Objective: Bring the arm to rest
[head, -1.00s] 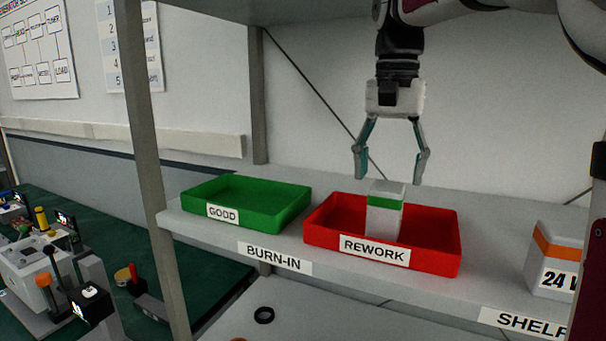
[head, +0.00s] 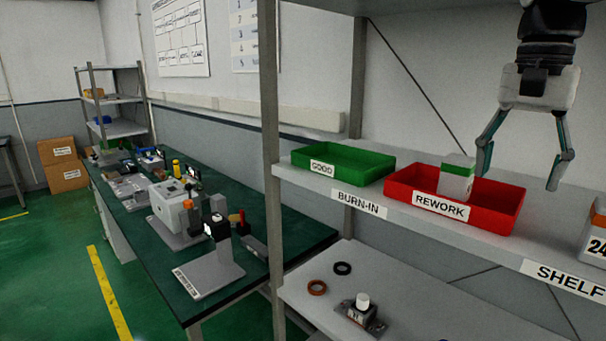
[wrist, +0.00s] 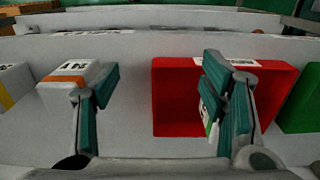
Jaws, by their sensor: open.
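My gripper (head: 522,165) is open and empty, pointing down at the right of the head view. It hangs above and to the right of the block, near the right side of the red REWORK tray (head: 497,220). A white block with a green band (head: 456,180) stands upright in that tray, apart from the fingers in the head view. In the wrist view my gripper (wrist: 163,95) shows both fingers spread wide. The right finger partly hides the block (wrist: 211,128) and the red tray (wrist: 170,112) there.
A green GOOD tray (head: 345,163) sits left of the red one on the shelf. A white box with an orange band (head: 596,232) stands at the right edge. The shelf post (head: 269,130) rises at mid-view. A green workbench (head: 262,262) with devices stands left. Rings lie on the lower shelf.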

